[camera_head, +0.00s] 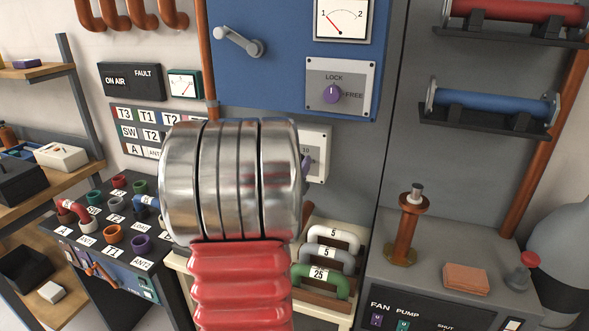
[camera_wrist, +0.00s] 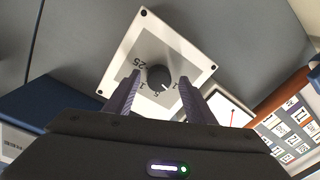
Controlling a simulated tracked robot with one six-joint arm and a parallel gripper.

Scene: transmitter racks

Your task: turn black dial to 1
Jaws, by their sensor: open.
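The black dial (camera_wrist: 159,76) sits on a pale square plate (camera_wrist: 193,52) in the wrist view. The plate is tilted in the picture and has numbers around the dial; 25 reads clearly, the others are small. The dial has a pale mark on its lower side; which number it points at I cannot tell. My gripper (camera_wrist: 160,80) is open, its dark purple fingers on either side of the dial; contact cannot be told. In the head view, my arm hides the dial, and only the right part of a pale plate (camera_head: 318,143) shows beside it.
Above is a blue panel (camera_head: 280,70) with a lever (camera_head: 240,42) and a purple LOCK/FREE knob (camera_head: 332,93). Several numbered handles (camera_head: 335,238) stand below right. A console with coloured sockets (camera_head: 115,216) is at left. A meter (camera_wrist: 228,109) lies close to the right finger.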

